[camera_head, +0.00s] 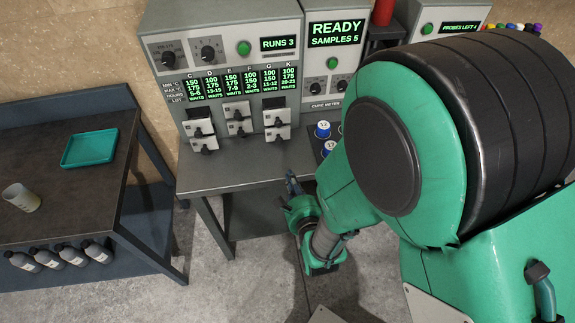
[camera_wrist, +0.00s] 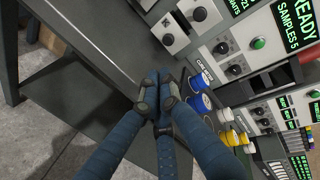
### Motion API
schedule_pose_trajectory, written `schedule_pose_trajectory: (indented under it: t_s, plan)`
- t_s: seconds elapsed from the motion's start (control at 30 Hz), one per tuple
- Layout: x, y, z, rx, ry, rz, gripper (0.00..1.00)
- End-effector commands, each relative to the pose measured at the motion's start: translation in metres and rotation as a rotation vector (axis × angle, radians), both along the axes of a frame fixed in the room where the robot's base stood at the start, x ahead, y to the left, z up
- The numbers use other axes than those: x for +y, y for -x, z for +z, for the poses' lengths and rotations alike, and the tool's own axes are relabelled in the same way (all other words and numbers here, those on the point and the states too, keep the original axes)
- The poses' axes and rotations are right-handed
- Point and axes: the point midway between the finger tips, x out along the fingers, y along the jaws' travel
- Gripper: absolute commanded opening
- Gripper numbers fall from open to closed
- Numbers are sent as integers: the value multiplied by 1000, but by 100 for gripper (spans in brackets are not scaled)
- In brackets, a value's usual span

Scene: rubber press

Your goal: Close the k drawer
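The machine's panel carries a column marked K above its right-hand pair of small grey drawers. The lower right drawer (camera_head: 278,133), the likely K drawer, has a dark knob; how far it stands out is hard to tell. The upper right drawer (camera_head: 272,117) sits just above it.
Blue-capped vials (camera_head: 323,129) stand right of the drawers. The other small drawers (camera_head: 237,121) are to the left. A side table (camera_head: 50,190) with a green tray (camera_head: 90,148) and a cup (camera_head: 21,197) stands far left. The bench top (camera_head: 225,172) before the drawers is clear.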

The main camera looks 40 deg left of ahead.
Motion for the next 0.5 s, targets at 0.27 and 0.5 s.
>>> schedule_pose_trajectory:
  t_s: [0.27,0.5]
  plan:
    - [15,-14,-6,0,0,-1,0]
    - [37,-34,-16,0,1,-1,0]
